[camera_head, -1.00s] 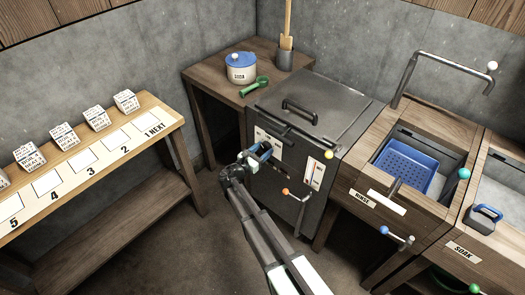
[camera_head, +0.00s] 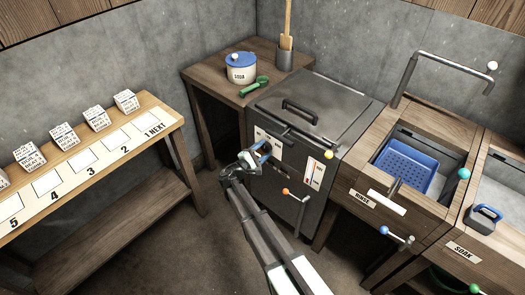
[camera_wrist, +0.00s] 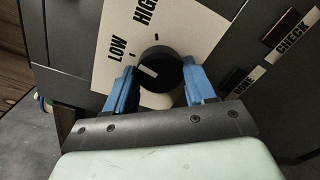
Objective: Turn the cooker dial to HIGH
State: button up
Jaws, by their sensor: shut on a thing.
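The cooker (camera_head: 308,104) is a dark metal box with a closed lid and white label plates on its front. Its dial (camera_wrist: 159,66) is a round black knob with a white pointer mark, on a plate with LOW and HIGH labels. The mark points to the left and slightly up, nearer LOW (camera_wrist: 117,48) than HIGH (camera_wrist: 146,12). My gripper (camera_wrist: 163,84) is shut on the dial, with one blue finger on each side. In the head view my gripper (camera_head: 261,150) is at the cooker's front, and hides the dial there.
A wooden table (camera_head: 217,82) behind holds a SOYA-like labelled pot (camera_head: 241,70) and a green scoop (camera_head: 256,87). An orange-knobbed lever (camera_head: 293,194) sticks out from the cooker's front, right of my arm. A RINSE basin (camera_head: 428,150) stands to the right.

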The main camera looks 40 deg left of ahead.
jog(key=m, duration=0.5)
jog(key=shift+m, duration=2.4)
jog(key=o, duration=1)
jog(key=shift+o, duration=0.2)
jog(key=s, duration=1.4)
